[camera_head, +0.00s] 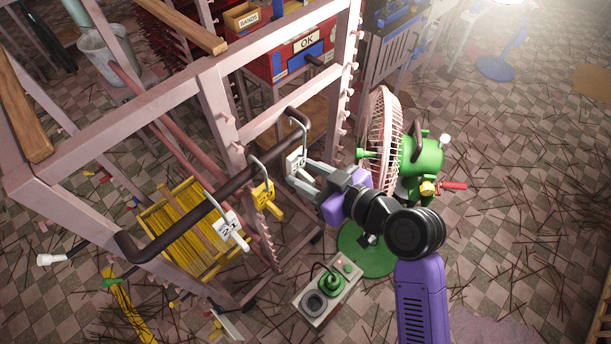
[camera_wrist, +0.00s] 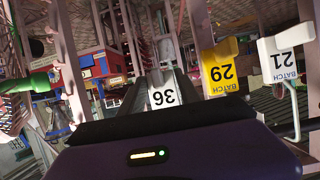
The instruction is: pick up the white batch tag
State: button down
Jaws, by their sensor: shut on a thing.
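Three batch tags hang from a dark push bar (camera_head: 185,195) on the rack. The white tag numbered 36 (camera_wrist: 164,96) is between the fingers of my gripper (camera_head: 304,172); it also shows in the head view (camera_head: 294,162), with its grey wire hook up at the bar. My gripper is shut on this tag. Whether its hook still rests on the bar is unclear. A yellow tag numbered 29 (camera_wrist: 221,70) hangs beside it, also in the head view (camera_head: 262,195). Another white tag, numbered 21 (camera_wrist: 286,58), hangs farther along the bar, also in the head view (camera_head: 229,228).
The pinkish rack frame (camera_head: 222,110) stands close on the left of my gripper. A green fan (camera_head: 422,155) with a pale guard is close on the right. A small control box (camera_head: 327,293) is below. Open floor lies at right, strewn with sticks.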

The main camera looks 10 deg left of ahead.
jog(key=shift+r, duration=0.7)
jog(key=f+v, duration=0.1)
jog(key=v, duration=0.8)
jog(key=s+d+f+b+v, duration=0.1)
jog(key=f+v, duration=0.1)
jog(key=v, duration=0.6)
jog(key=shift+s+d+f, duration=0.2)
jog(key=shift+d, duration=0.15)
jog(key=s+d, duration=0.5)
jog(key=d, duration=0.2)
jog(key=shift+s, duration=0.25)
